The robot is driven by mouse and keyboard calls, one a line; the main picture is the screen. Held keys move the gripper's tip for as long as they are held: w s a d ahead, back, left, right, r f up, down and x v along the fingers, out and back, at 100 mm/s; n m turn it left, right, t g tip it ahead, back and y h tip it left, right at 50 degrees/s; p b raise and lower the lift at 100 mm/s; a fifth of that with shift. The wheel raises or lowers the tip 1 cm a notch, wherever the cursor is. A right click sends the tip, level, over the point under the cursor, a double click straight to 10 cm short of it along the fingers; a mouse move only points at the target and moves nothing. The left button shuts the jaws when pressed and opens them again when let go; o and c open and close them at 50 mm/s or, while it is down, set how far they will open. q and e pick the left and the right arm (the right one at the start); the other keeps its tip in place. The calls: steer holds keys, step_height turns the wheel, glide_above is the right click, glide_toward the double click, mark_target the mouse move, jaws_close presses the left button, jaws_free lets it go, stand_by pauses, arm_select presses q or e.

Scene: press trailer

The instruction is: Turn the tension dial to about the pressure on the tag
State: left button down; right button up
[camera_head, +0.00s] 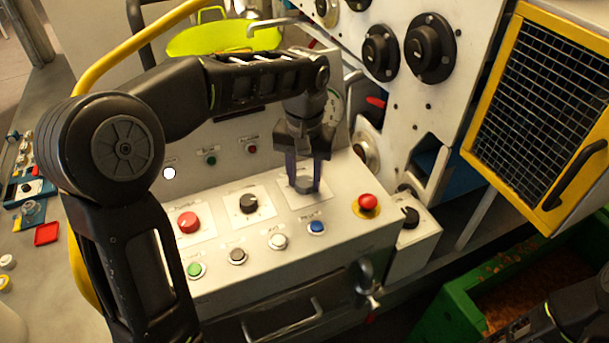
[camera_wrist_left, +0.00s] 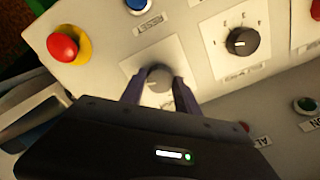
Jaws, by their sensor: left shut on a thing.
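The dial (camera_head: 304,185) between my left gripper's fingers sits on a white plate on the sloped control panel (camera_head: 330,238). My left gripper (camera_head: 303,180) comes down on it from above and is shut on it. In the left wrist view the grey round dial (camera_wrist_left: 158,76) shows between the two fingers (camera_wrist_left: 157,88); its pointer and scale are mostly hidden. A similar black dial (camera_head: 248,203) stands beside it, with scale marks visible in the left wrist view (camera_wrist_left: 242,41). A pressure tag cannot be made out. My right gripper is not clearly in view.
A red emergency button (camera_head: 368,202) on yellow stands close to the right of the gripped dial. A blue button (camera_head: 316,227) and a white button (camera_head: 277,241) lie in front. A red button (camera_head: 188,222) is at left. A yellow mesh guard (camera_head: 540,100) rises at right.

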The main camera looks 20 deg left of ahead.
arm_select(q)
steer(key=shift+m, duration=0.5)
steer(key=m, duration=1.1)
steer(key=shift+r+m, duration=0.1)
steer(key=shift+m, duration=0.3)
steer(key=m+p, duration=0.1)
steer(key=m, duration=0.5)
steer(key=m+p, duration=0.1)
steer(key=m, duration=0.6)
steer(key=c, duration=0.9)
jaws_free()
